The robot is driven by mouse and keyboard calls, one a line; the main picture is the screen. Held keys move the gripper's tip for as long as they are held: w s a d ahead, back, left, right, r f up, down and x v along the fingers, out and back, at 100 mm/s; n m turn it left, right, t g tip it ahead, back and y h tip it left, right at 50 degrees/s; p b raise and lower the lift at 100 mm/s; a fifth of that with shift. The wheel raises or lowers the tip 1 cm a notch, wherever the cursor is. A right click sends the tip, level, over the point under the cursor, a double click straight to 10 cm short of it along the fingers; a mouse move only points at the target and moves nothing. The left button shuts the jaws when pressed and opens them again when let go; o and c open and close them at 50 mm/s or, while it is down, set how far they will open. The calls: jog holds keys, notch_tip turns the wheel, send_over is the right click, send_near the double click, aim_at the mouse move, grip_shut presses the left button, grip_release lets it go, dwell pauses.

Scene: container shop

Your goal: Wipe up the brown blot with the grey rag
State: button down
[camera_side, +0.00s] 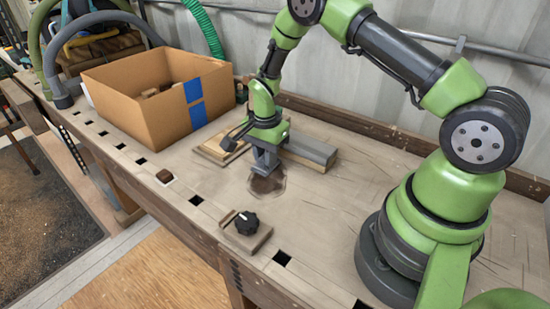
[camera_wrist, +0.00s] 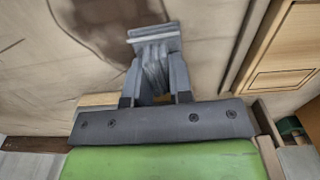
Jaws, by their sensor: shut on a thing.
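The brown blot (camera_side: 268,186) is a dark round stain with a paler ring on the wooden bench top. Its brown patch also shows at the upper left of the wrist view (camera_wrist: 105,20). My gripper (camera_side: 265,157) is just above the far edge of the blot in the side view. In the wrist view my gripper (camera_wrist: 157,78) is shut on the grey rag (camera_wrist: 154,34), which hangs bunched between the fingers with its flat end beyond them. The rag lies beside the blot in that view. Whether the rag touches the bench is hard to tell.
A cardboard box (camera_side: 120,106) with blue tape stands at the back left. A wooden panel (camera_side: 212,151) and a grey-topped bar (camera_side: 312,148) lie close behind my gripper.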

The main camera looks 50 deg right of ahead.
aim_at(241, 179)
jog(key=shift+w, duration=0.8)
jog(key=shift+w+a, duration=0.1)
jog(key=shift+a, duration=0.85)
jog(key=shift+s+d, duration=0.1)
jog(key=shift+s, duration=5.4)
jog(key=shift+w+a, duration=0.15)
jog(key=shift+a, duration=0.75)
jog(key=shift+w, duration=5.2)
jog(key=shift+w+a, duration=0.2)
jog(key=shift+a, duration=0.05)
jog(key=shift+s+a, duration=0.1)
jog(key=shift+a, duration=0.65)
jog(key=shift+s+d, duration=0.15)
jog(key=shift+s, duration=5.2)
jog(key=shift+a, duration=0.85)
jog(key=shift+w, duration=5.25)
jog(key=shift+w+r, duration=0.15)
jog(key=shift+w, duration=0.05)
notch_tip(241, 179, up, 8)
